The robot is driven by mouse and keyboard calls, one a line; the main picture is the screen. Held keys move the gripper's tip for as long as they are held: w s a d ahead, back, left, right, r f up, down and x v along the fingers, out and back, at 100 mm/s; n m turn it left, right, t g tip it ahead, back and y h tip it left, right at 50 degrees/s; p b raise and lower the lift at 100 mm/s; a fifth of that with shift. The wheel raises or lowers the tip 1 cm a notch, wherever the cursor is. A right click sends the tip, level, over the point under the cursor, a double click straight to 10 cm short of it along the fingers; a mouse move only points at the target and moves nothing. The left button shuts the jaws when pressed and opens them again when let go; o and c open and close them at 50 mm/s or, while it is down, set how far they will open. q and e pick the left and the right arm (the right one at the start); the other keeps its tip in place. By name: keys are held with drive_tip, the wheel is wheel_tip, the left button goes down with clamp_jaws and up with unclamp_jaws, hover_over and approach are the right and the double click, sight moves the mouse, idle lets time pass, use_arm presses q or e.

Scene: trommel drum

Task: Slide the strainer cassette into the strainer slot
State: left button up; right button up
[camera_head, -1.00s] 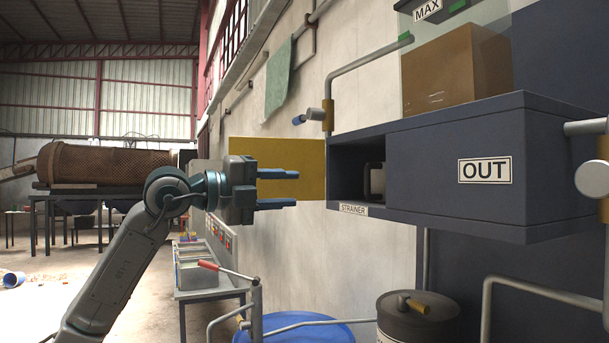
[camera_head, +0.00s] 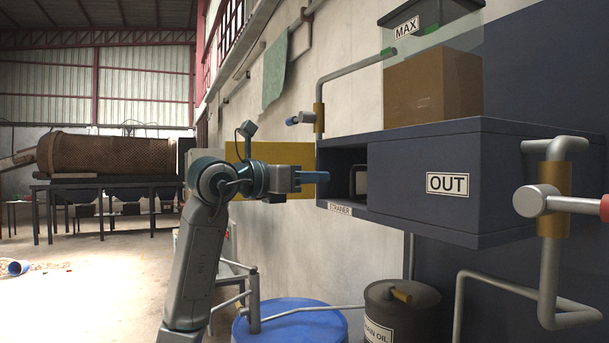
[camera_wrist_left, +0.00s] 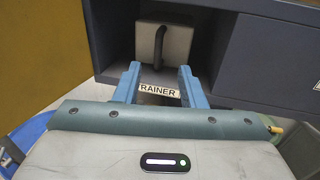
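The strainer cassette is a pale block (camera_wrist_left: 178,42) with a dark looped handle on its front. It stands inside the strainer slot (camera_wrist_left: 108,45), the open dark bay at the left end of the blue-grey housing. In the head view the cassette (camera_head: 361,181) shows partly inside the slot (camera_head: 344,158); how deep it sits is hard to tell. My left gripper (camera_head: 320,177) is at the slot mouth. In the left wrist view its two blue fingers (camera_wrist_left: 160,83) are apart with nothing between them, pointing at the cassette and short of its handle. My right gripper is out of view.
A yellow door panel (camera_head: 297,153) stands open left of the slot. The "STRAINER" label (camera_head: 339,209) is under the opening. A pipe with a valve (camera_head: 319,118) runs close above the slot. A blue drum (camera_head: 290,320) and a dark oil drum (camera_head: 402,310) stand below.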

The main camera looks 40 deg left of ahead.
sight(351, 176)
use_arm(q)
drive_tip(key=shift+a, duration=0.15)
drive_tip(key=shift+w, duration=0.15)
drive_tip(key=p+x, duration=0.2)
drive_tip(key=x, duration=0.3)
drive_tip(key=p+x, duration=0.3)
drive_tip(key=x, duration=0.1)
drive_tip(key=shift+w+d+r, duration=0.1)
drive_tip(key=shift+w+d, duration=0.2)
drive_tip(key=shift+d, duration=0.05)
drive_tip(key=shift+w+d, duration=0.1)
drive_tip(key=shift+w, duration=0.3)
clamp_jaws()
